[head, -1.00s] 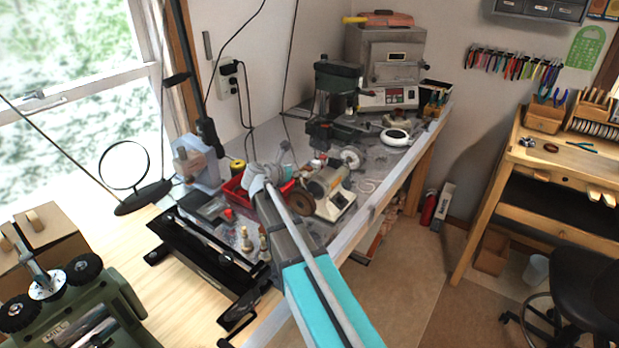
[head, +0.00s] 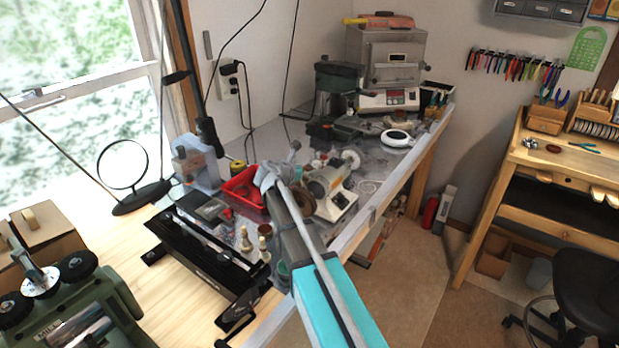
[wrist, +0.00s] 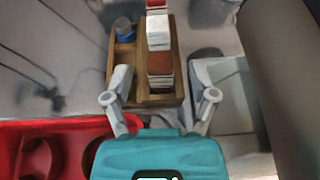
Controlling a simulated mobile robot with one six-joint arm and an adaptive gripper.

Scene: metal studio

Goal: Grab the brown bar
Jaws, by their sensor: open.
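A brown bar (wrist: 160,64) stands at the near end of a row of bars in a wooden tray in the wrist view. A white bar (wrist: 158,30) is behind it, with a red one (wrist: 156,4) farther back. My gripper (wrist: 161,80) is open and empty, with one finger on each side of the brown bar's line. I cannot tell how far the fingertips are from it. In the head view my gripper (head: 275,174) is over the bench, beside the red bin, and I cannot make out the brown bar there.
The red bin (head: 240,180) is close to my gripper. A small blue cup (wrist: 124,29) shares the wooden tray (wrist: 111,62). A bench motor (head: 325,184) stands to the right of my gripper.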

